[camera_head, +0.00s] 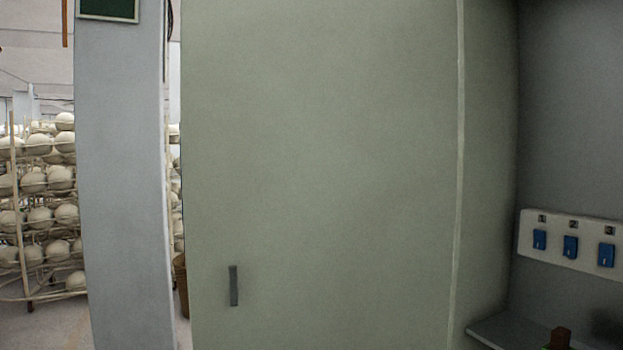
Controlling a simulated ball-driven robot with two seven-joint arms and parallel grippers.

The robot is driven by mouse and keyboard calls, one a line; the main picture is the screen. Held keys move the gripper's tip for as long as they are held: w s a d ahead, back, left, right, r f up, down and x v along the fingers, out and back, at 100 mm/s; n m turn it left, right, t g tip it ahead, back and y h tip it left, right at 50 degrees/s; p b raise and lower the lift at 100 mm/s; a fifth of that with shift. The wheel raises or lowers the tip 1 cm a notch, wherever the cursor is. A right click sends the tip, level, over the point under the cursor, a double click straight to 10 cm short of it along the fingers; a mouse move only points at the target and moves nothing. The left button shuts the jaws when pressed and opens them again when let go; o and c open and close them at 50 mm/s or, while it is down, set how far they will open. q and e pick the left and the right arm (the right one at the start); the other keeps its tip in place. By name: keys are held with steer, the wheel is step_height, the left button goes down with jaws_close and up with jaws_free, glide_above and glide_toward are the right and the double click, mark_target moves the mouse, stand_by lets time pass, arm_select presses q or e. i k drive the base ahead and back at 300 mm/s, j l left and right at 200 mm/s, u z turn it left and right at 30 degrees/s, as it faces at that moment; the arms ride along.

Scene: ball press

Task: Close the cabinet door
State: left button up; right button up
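The cabinet door (325,150) is a large, flat, pale grey-green panel that fills the middle of the head view. A short dark grey vertical handle (233,286) sits low near its left edge. A pale vertical strip (459,150) runs along its right side, next to a narrower grey-green panel (490,160). I cannot tell from this view how far the door is open. The door's bottom and top edges are out of view. Neither of my grippers is in view.
A blue-grey post (120,180) stands left of the door, with a narrow gap between. Racks of pale balls (38,218) stand behind it. At right, a white strip with blue switches (570,246) is above a grey ledge (505,328) and a brown block (558,339).

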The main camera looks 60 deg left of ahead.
mark_target(319, 156)
steer(key=j+z, duration=0.1)
steer(key=j, duration=0.3)
steer(key=k+j+z, duration=0.1)
steer(key=j, duration=0.35)
steer(key=j+z, duration=0.1)
steer(key=j, duration=0.3)
steer(key=k+j, duration=0.15)
steer(key=j, duration=0.25)
steer(key=j+z, duration=0.15)
steer(key=j, duration=0.3)
steer(key=k+j+z, duration=0.1)
steer(key=j, duration=0.3)
steer(key=k+j+z, duration=0.1)
steer(key=j, duration=0.25)
steer(key=k+j+z, duration=0.1)
steer(key=j, duration=0.3)
steer(key=k, duration=0.1)
